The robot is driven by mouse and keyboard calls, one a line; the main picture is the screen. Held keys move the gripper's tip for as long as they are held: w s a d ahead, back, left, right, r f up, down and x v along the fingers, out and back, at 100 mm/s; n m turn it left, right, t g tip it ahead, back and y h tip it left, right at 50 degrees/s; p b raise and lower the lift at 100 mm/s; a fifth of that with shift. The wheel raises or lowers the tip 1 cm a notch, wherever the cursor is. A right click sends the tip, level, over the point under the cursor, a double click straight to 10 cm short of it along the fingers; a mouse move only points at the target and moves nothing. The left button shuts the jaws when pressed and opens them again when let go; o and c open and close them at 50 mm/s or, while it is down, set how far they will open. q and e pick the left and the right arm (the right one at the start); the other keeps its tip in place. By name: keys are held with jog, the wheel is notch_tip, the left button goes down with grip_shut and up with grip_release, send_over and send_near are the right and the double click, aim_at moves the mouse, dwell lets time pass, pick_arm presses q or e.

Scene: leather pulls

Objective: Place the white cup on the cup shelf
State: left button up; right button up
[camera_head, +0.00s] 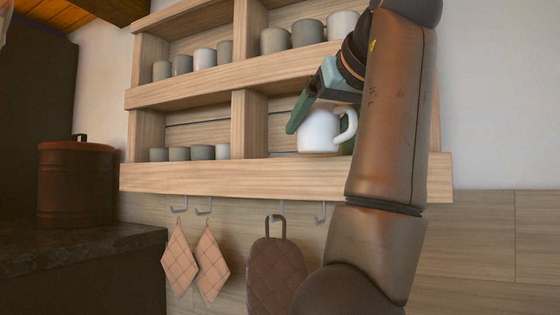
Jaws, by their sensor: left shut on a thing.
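The white cup (318,131) is upright at the right-hand compartment of the lower row of the wooden cup shelf (280,181), its handle toward the right. My left gripper (309,110) reaches in from the right side of the picture, with a grey-green finger slanting down at the cup's upper left. It is shut on the white cup. My forearm covers part of the shelf's right side. I cannot tell whether the cup's base touches the shelf board. My right gripper is not in view.
Several grey and white cups (306,34) stand in the upper row, and several small ones (179,154) at lower left. A dark green thing shows partly behind the cup handle. Pot holders (179,262) and a brown mitt (276,273) hang below. A lidded copper pot (76,181) stands on the left counter.

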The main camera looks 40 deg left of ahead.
aim_at(310, 121)
pick_arm(q)
jog(key=w+a+p, duration=0.1)
jog(key=w+a, duration=0.1)
jog(key=a, duration=0.2)
jog(key=w+a+p, duration=0.1)
jog(key=w+a, duration=0.1)
jog(key=a, duration=0.2)
jog(key=w+a+p, duration=0.1)
jog(key=w+a, duration=0.1)
jog(key=a, duration=0.2)
jog(key=shift+w, duration=0.1)
jog(key=shift+w+a, duration=0.25)
jog(key=shift+a, duration=0.2)
notch_tip(310, 121, down, 3)
jog(key=shift+r, duration=0.1)
jog(key=shift+d+f, duration=0.1)
jog(key=shift+f, duration=0.3)
jog(key=shift+f, duration=0.1)
jog(key=o, duration=1.3)
jog(key=v, duration=1.2)
jog(key=shift+b, duration=0.3)
